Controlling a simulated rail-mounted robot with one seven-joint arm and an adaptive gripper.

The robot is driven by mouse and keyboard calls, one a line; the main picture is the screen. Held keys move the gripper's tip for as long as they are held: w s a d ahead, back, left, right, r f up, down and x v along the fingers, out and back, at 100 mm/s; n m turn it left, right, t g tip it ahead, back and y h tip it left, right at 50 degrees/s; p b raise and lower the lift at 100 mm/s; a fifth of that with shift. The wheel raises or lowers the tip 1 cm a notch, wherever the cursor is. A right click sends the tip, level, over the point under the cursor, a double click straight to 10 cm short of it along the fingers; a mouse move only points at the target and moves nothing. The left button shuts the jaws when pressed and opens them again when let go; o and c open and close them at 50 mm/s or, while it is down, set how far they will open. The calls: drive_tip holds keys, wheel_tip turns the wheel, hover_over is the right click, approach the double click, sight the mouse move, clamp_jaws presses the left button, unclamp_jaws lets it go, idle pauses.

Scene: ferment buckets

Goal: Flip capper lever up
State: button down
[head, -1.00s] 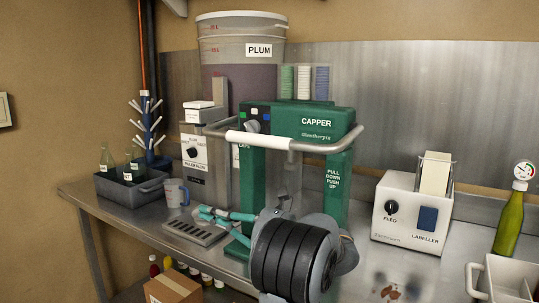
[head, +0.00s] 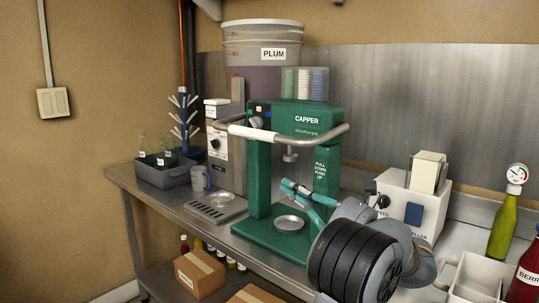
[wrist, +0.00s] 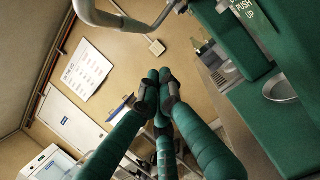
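The green capper (head: 305,119) stands on the bench. Its lever is a U-shaped grey bar with a white grip (head: 254,133), sticking out forward at about the height of the capper's head. The lever also shows at the top of the wrist view, with its pale grip (wrist: 98,14). My gripper (head: 288,187) has teal fingers and is below the lever, in front of the capper's right post in the head view. In the wrist view its fingertips (wrist: 160,86) are drawn together with nothing between them. The gripper is apart from the lever.
A round metal dish (head: 289,224) sits on the capper's base. The filler (head: 226,150) and a grey bottle tray (head: 164,173) stand to the left. The labeller (head: 411,204), a green bottle (head: 505,228) and a white caddy (head: 476,278) are at the right.

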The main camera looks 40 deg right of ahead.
drive_tip(key=shift+w, duration=0.15)
drive_tip(key=w+r+p, duration=0.4)
drive_tip(key=w+r, duration=0.2)
drive_tip(key=w, duration=0.3)
drive_tip(key=shift+w+a+r, duration=0.2)
drive_tip(key=shift+w, duration=0.1)
drive_tip(key=shift+r, duration=0.15)
